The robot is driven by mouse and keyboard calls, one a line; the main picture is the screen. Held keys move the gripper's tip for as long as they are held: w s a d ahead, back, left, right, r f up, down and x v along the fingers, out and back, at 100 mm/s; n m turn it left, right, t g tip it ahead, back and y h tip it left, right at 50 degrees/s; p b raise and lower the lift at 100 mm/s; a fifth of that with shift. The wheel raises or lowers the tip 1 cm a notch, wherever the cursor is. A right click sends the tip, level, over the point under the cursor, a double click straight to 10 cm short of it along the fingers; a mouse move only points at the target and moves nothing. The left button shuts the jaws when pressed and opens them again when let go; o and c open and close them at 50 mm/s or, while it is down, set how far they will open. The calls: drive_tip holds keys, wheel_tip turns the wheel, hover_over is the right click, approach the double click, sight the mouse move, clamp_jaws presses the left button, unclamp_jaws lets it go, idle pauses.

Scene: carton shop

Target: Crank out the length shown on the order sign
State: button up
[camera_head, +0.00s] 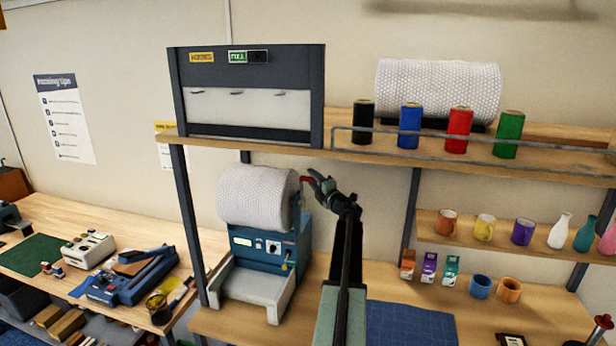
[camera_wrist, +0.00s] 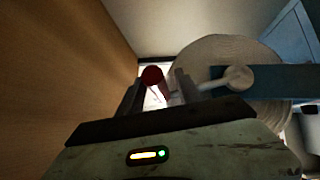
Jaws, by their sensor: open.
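A blue dispenser (camera_head: 262,252) with a large white roll (camera_head: 255,196) and a pale open tray stands on the bench under the shelf. Its crank is on the right side, with a red handle (camera_head: 306,179). In the wrist view the red handle (camera_wrist: 152,75) shows end-on between my fingers, and the crank's pale hub (camera_wrist: 240,77) is to the right beside the roll (camera_wrist: 215,55). My gripper (camera_head: 318,183) is open at the handle, with its fingers (camera_wrist: 158,92) on either side; contact cannot be told. A small green-lit sign (camera_head: 238,57) is on the dark cabinet above; its text is too small to read surely.
The shelf (camera_head: 350,151) above holds several coloured spools and another white roll (camera_head: 438,90). Mugs, vases and small boxes stand to the right. A blue mat (camera_head: 410,322) lies on the bench. A dark post (camera_head: 188,220) rises left of the dispenser.

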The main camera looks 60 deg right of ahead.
drive_tip(key=x, duration=0.2)
drive_tip(key=shift+w+d, duration=0.2)
drive_tip(key=shift+w, duration=0.05)
drive_tip(key=shift+s+r, duration=0.1)
clamp_jaws()
drive_tip(key=shift+a, duration=0.1)
idle(0.9)
